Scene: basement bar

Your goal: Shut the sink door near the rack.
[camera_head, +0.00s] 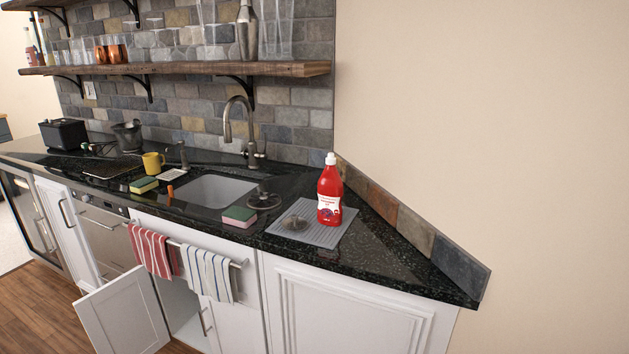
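The sink cabinet has a white left door (124,314) that stands wide open, swung out toward the left. The dark gap of the cabinet inside (180,306) shows beside it. The right sink door (236,326) with a metal handle looks shut. Above the doors a metal towel rack (240,264) holds a red striped towel (152,250) and a blue striped towel (208,273). The lower edge of the open door is near the bottom of the picture. Neither of my grippers is in view.
The sink (213,190) sits in a black counter (370,252) with sponges, a yellow mug (153,163) and a red bottle (329,192) on a drying mat (305,228). Wooden floor (37,310) is clear left of the open door. A wall closes off the right.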

